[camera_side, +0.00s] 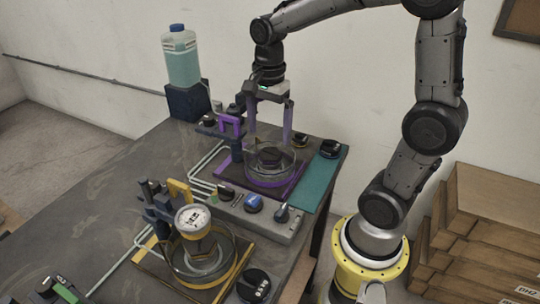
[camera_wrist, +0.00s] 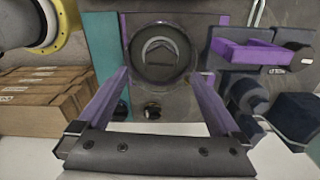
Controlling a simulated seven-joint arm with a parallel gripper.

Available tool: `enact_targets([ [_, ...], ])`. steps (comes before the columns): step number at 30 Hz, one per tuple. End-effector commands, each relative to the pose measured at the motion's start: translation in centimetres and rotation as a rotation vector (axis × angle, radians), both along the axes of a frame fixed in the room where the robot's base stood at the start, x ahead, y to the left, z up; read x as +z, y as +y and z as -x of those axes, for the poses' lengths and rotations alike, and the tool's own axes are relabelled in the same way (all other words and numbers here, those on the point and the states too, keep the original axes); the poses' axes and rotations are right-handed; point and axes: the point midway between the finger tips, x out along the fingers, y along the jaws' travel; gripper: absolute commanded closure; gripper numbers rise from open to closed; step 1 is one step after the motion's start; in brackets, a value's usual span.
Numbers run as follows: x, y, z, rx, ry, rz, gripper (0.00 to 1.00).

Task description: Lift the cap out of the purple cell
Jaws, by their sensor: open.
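The purple cell (camera_side: 271,180) is a round clear-walled vessel with a purple ring on a dark, purple-edged plate. The dark cap (camera_side: 270,155) sits inside its ring; in the wrist view the cap (camera_wrist: 158,58) appears as a round dark disc with a bar across it. A purple lever handle (camera_side: 230,124) stands behind the cell on a dark post and shows at upper right in the wrist view (camera_wrist: 245,52). My gripper (camera_side: 269,138) is open and empty, pointing down above the cell, with its two purple-tinted fingers on either side of the cap, apart from it.
A grey control box (camera_side: 240,212) with knobs lies between the cells. A dark cap-like piece (camera_side: 330,148) rests on the teal mat (camera_side: 319,176). A bottle (camera_side: 181,58) stands behind.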

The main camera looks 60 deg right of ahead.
Motion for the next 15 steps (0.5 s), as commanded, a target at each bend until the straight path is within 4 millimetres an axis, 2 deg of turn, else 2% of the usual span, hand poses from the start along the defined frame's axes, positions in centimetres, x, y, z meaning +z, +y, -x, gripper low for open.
enact_targets([
  [8,-2.1,0.0,0.0,0.001,0.003,0.0,0.0],
  [15,-5.5,0.0,-0.1,0.001,0.004,-0.001,0.0],
])
